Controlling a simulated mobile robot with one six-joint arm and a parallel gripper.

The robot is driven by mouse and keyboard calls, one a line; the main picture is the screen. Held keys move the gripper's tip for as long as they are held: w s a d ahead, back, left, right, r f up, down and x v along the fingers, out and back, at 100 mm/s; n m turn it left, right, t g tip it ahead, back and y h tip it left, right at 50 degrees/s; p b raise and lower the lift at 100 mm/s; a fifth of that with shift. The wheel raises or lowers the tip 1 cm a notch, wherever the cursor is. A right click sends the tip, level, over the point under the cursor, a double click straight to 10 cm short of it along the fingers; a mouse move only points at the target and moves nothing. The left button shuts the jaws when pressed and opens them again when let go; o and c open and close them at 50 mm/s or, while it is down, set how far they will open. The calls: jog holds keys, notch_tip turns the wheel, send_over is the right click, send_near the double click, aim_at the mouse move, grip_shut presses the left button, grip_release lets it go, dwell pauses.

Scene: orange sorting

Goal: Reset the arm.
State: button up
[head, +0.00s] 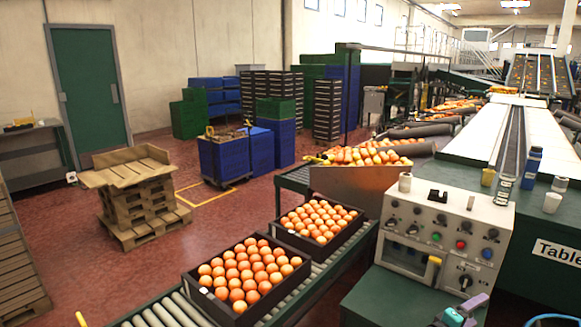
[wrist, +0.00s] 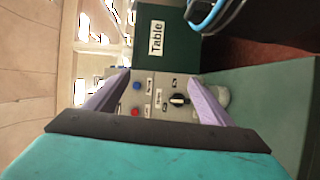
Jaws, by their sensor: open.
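My gripper (wrist: 158,88) shows in the wrist view as two purple fingers spread wide apart, with nothing between them. Behind the fingers is the grey control panel (wrist: 150,88), with a black knob, a red button and a blue button. In the head view my gripper (head: 466,310) shows only in part at the bottom edge, in front of the control panel (head: 440,222). I cannot tell whether it touches anything.
Two black crates of oranges, a near one (head: 243,311) and a far one (head: 322,239), sit on the roller conveyor (head: 160,314). A green table (head: 520,262) stands right. Bottles and cups stand around the panel. Stacked pallets (head: 140,205) stand left on open red floor.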

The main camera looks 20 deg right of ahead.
jog(key=w+a+f+m+g+y, duration=0.1)
jog(key=w+a+f+y, duration=0.3)
jog(key=a, duration=0.5)
jog(key=w+a+f+m+y, duration=0.1)
jog(key=a+f+y, duration=0.1)
jog(key=a+f, duration=0.6)
jog(key=w+a+f+m+g+y, duration=0.1)
jog(key=w+a+f+m+y, duration=0.2)
jog(key=a, duration=0.7)
jog(key=a+f+n+g+y, duration=0.1)
jog(key=a+f+n+y, duration=0.2)
jog(key=a, duration=1.1)
jog(key=a+f+y, duration=0.3)
jog(key=a+y, duration=0.2)
jog(key=a, duration=0.9)
jog(key=s+f+g+b, duration=0.5)
jog(key=s+f, duration=1.7)
jog(key=s, duration=0.3)
jog(key=shift+s+d+f+g, duration=0.15)
jog(key=shift+s+f+g, duration=0.05)
jog(key=shift+f+g, duration=0.2)
